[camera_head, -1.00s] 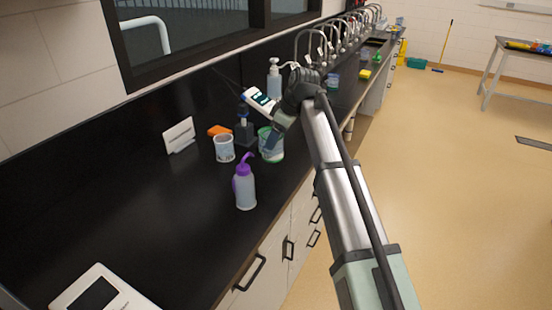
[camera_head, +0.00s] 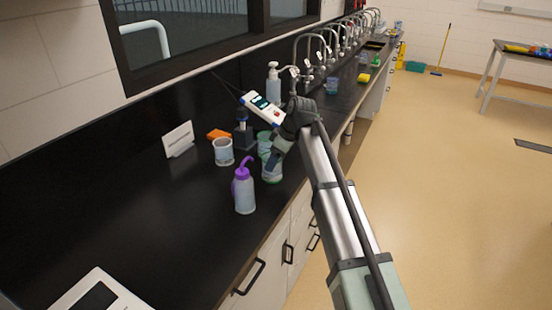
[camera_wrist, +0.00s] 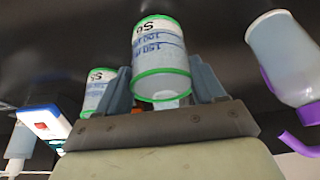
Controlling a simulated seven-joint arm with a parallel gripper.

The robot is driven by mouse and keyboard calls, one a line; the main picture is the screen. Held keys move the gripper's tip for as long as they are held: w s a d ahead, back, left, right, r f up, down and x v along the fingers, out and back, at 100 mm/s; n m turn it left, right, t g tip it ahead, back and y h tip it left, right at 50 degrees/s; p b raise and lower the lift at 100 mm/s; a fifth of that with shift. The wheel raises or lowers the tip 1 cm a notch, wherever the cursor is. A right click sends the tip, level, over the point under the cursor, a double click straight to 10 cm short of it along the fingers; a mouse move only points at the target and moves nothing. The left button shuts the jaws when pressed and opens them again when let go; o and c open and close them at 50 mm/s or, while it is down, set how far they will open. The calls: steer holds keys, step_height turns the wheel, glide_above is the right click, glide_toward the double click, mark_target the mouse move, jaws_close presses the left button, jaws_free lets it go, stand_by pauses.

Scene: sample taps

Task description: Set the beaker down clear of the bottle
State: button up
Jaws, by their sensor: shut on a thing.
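My gripper (camera_head: 276,154) is shut on a clear beaker with green rims (camera_head: 271,174), which also shows between the two fingers in the wrist view (camera_wrist: 160,48). It is near the counter's front edge; I cannot tell if its base touches the counter. The purple-capped bottle (camera_head: 244,194) stands upright, left of and nearer than the held beaker, with a small gap. In the wrist view the bottle (camera_wrist: 285,55) is at the right, apart from the fingers. A second green-rimmed beaker (camera_head: 263,140) stands just behind the held one, partly hidden, and shows left of the fingers (camera_wrist: 98,92).
A white-rimmed beaker (camera_head: 223,152) stands left, with a dark stand (camera_head: 243,133), an orange item (camera_head: 219,134) and a white card (camera_head: 179,139) nearby. A pump bottle (camera_head: 273,85) and a white handheld device (camera_head: 262,107) are farther back. The black counter (camera_head: 130,215) at left is largely clear.

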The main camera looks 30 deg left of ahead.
steer(key=o, duration=1.6)
steer(key=shift+f, duration=0.1)
steer(key=v, duration=1.2)
